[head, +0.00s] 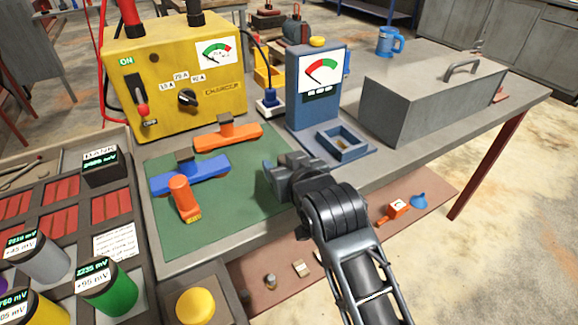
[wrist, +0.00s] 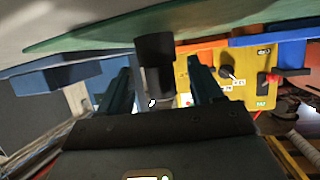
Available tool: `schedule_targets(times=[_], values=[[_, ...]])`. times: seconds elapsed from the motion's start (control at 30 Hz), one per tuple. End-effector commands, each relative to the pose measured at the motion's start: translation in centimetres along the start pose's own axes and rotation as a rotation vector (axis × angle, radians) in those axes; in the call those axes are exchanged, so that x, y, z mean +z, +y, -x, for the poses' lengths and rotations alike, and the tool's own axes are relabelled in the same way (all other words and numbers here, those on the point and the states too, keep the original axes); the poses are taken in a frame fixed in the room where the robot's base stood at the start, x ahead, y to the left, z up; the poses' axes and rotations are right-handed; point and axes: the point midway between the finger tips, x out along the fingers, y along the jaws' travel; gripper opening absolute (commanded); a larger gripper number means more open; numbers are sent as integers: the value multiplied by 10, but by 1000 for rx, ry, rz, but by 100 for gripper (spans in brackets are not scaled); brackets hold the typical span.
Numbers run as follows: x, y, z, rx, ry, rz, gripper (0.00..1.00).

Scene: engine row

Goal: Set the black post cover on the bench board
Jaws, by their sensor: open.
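My gripper (head: 272,176) is low over the right side of the green mat (head: 238,212) on the bench board (head: 190,258). In the wrist view its two fingers (wrist: 163,88) are apart. A short black cylinder, seemingly the black post cover (wrist: 155,50), shows between and beyond the fingertips, against the green mat in the tilted picture. I cannot tell whether either finger touches it. In the head view I cannot make out the cover; my gripper probably hides it.
A blue meter stand (head: 310,95) with a square tray is close right of my gripper. Orange (head: 228,137) and blue (head: 192,178) clamps lie on the mat. A yellow charger (head: 170,80) stands behind; a grey toolbox (head: 425,105) stands right.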

Motion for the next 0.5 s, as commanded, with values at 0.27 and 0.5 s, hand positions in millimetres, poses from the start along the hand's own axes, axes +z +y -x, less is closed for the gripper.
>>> schedule_targets(times=[0.27,0.5], values=[[-2,0,32,0,1,-1,65],[-2,0,83,0,1,-2,65]])
